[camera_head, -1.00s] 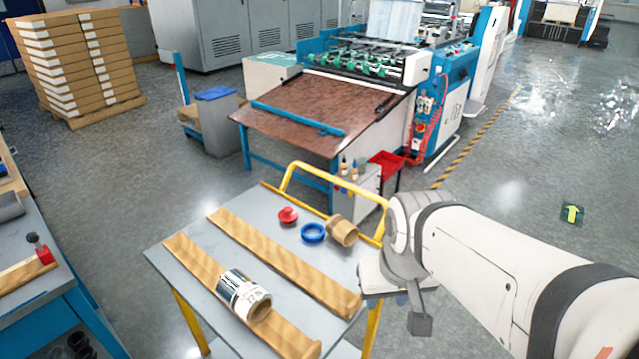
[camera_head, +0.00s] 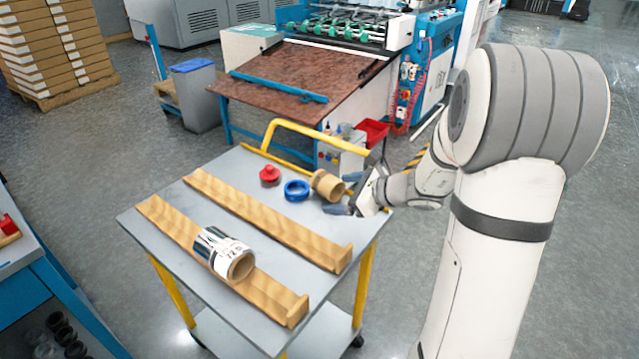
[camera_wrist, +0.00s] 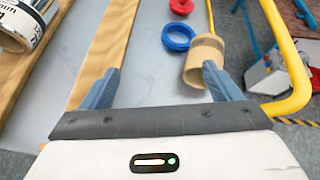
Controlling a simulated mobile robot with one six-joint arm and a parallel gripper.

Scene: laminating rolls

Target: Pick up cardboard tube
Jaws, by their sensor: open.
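The short brown cardboard tube (camera_head: 327,185) lies on its side on the grey cart top, near the right edge by the yellow handle. It also shows in the wrist view (camera_wrist: 204,58), ahead of my right finger, with its open end facing me. My gripper (camera_head: 340,204) is open and empty, low over the cart's right side and close to the tube. In the wrist view my two blue fingers (camera_wrist: 162,82) are wide apart, and the right fingertip overlaps the tube's near end in the picture. I cannot tell whether they touch.
A blue ring (camera_head: 297,190) and a red piece (camera_head: 270,175) sit left of the tube. Two wooden rails (camera_head: 262,217) lie along the cart (camera_head: 160,232); a printed roll (camera_head: 222,252) rests on the nearer one. The yellow handle (camera_head: 312,131) rises behind the tube.

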